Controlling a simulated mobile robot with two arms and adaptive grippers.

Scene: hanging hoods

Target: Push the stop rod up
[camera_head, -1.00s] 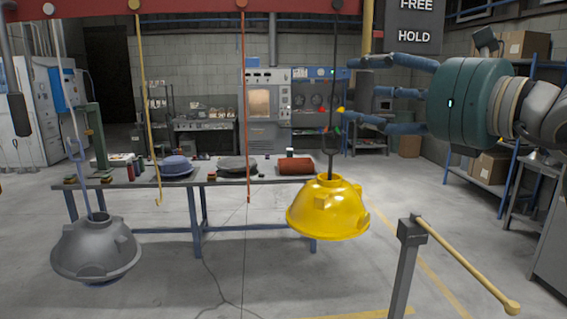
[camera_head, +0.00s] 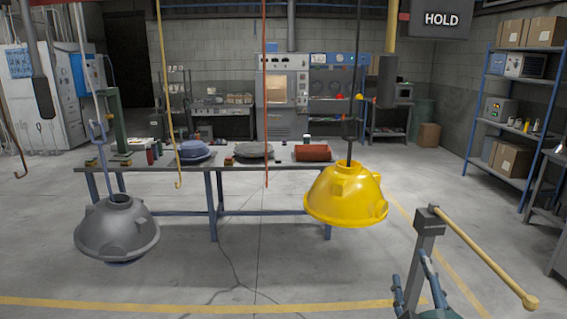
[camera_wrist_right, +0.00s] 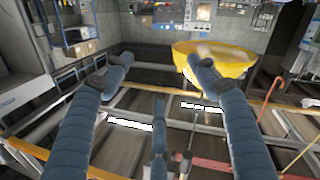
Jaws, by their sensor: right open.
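The pale yellow rod (camera_head: 485,257) is joined to the top of a grey post (camera_head: 428,235) at the lower right of the head view. It slants down to the right and ends in a rounded knob. My right gripper (camera_head: 411,270) is open and empty at the bottom edge, its blue fingers pointing up beside the post, left of the rod. Whether a finger touches the post I cannot tell. In the right wrist view the open fingers (camera_wrist_right: 160,70) are spread with nothing between them; the rod is not clear there. My left gripper is not in view.
A yellow hood (camera_head: 345,195) hangs left of the post and also shows in the wrist view (camera_wrist_right: 228,60). A grey hood (camera_head: 117,232) hangs at left. A table (camera_head: 225,176) stands behind them. A sign reading HOLD (camera_head: 441,20) is at upper right. The floor right of the rod looks clear.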

